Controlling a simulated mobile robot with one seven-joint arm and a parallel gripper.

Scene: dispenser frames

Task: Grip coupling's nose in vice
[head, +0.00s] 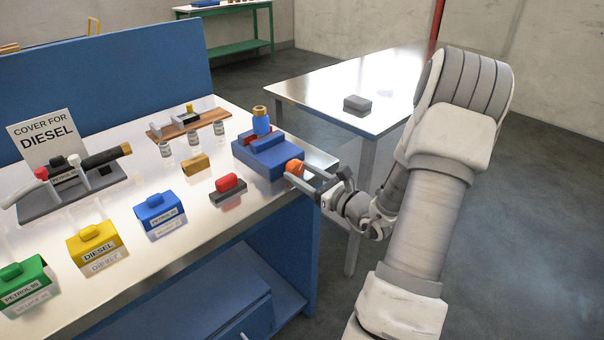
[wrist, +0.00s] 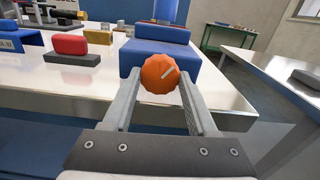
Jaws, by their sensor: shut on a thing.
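The vice (head: 270,158) is a blue block at the bench's right end, with an orange knob (head: 294,168) on its front side. The coupling (head: 261,124), blue with a brass top, stands upright at the vice's top; its lower end is hidden, so I cannot tell how it is held. My gripper (head: 304,176) is shut on the orange knob. In the wrist view, the knob (wrist: 159,74) sits between the two fingers and bears a pale line slanting up to the right. The vice body (wrist: 160,50) stands behind it; the coupling's lower part shows at the top edge.
A red block on a grey base (head: 228,188) lies left of the vice. Green, yellow and blue labelled covers (head: 158,214) line the bench front. A hose on a stand (head: 75,180) is at the left. A grey block (head: 357,104) lies on the other table.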

